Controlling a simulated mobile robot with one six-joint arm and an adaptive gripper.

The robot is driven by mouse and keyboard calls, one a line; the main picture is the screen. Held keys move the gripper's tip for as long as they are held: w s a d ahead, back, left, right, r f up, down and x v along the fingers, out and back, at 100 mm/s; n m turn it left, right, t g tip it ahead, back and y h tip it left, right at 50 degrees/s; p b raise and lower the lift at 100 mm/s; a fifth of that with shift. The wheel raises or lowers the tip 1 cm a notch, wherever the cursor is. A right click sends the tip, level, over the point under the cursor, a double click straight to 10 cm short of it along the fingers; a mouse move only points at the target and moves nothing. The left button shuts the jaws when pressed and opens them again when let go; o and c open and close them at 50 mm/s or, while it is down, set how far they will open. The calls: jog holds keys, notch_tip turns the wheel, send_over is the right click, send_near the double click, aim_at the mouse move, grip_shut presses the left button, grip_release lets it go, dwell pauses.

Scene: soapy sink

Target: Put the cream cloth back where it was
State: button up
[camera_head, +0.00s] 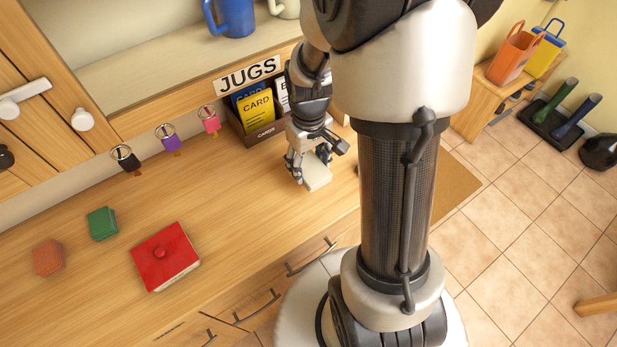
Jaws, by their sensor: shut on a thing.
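The cream cloth (317,177) is a small pale, flat piece at the right part of the wooden counter (230,215). My gripper (311,168) points down over it and is shut on it. The fingers hide part of the cloth. I cannot tell whether the cloth touches the counter or is slightly above it.
A card box (262,133) stands just behind my gripper, under the JUGS sign (247,75). A red lidded box (165,257), a green block (102,223) and an orange block (48,257) sit at left. Key tags hang along the back. The middle counter is clear.

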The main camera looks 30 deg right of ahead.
aim_at(309, 175)
jog(key=shift+f+b, duration=0.8)
jog(key=shift+f, duration=1.75)
jog(key=shift+f, duration=0.2)
jog(key=o, duration=1)
jog(key=shift+o, duration=0.2)
jog(key=shift+r, duration=0.1)
